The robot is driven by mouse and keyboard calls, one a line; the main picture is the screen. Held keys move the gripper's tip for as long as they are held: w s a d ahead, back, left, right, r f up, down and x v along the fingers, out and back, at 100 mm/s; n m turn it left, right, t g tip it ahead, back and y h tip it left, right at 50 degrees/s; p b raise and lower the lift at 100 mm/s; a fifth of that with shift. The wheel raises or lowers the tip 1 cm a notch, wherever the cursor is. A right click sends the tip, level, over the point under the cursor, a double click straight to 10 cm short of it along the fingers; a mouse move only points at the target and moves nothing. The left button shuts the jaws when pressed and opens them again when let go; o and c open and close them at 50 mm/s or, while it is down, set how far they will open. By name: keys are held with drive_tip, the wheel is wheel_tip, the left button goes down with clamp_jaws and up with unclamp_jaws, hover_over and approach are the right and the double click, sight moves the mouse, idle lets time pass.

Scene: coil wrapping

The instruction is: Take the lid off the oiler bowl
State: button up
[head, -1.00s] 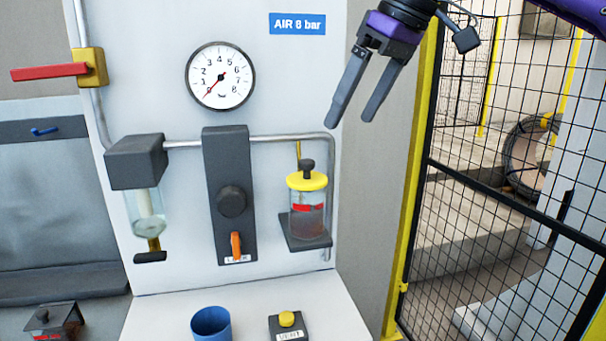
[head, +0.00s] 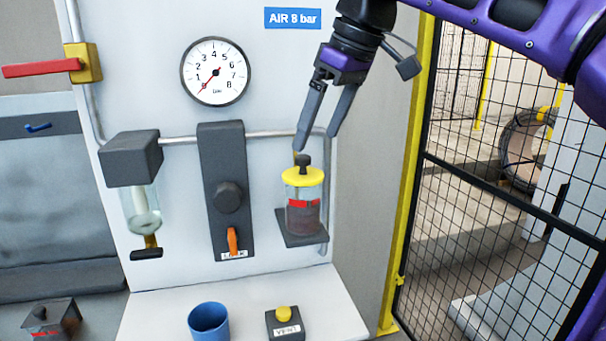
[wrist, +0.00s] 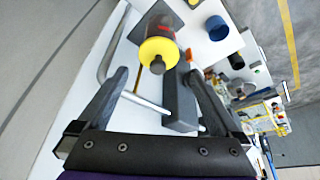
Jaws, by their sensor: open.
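The oiler bowl (head: 303,217) is a clear cylinder with red marks and dark contents, upright on a dark bracket on the panel. Its yellow lid (head: 302,176) with a black knob (head: 303,161) sits on top of it. My gripper (head: 316,143) is open and empty, just above the knob and slightly to its right in the head view. In the wrist view the lid (wrist: 158,57) and its knob (wrist: 157,67) lie between the spread fingers, beyond their tips, with the bowl (wrist: 153,28) behind. No contact with the lid shows.
A grey pipe (head: 275,134) runs behind the bowl. A dark block with an orange lever (head: 232,241) is left of it. Below are a blue cup (head: 209,321) and a VENT button box (head: 285,322). A mesh fence (head: 480,190) stands at right.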

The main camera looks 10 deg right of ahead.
sight(309, 157)
drive_tip(key=x, duration=0.7)
drive_tip(key=shift+w+f, duration=0.2)
drive_tip(key=shift+f, duration=0.05)
drive_tip(key=shift+c, duration=0.2)
drive_tip(key=c, duration=1)
drive_tip(key=shift+c, duration=0.2)
drive_tip(key=shift+r, duration=0.2)
wheel_tip(309, 157, up, 10)
drive_tip(key=shift+f, duration=0.2)
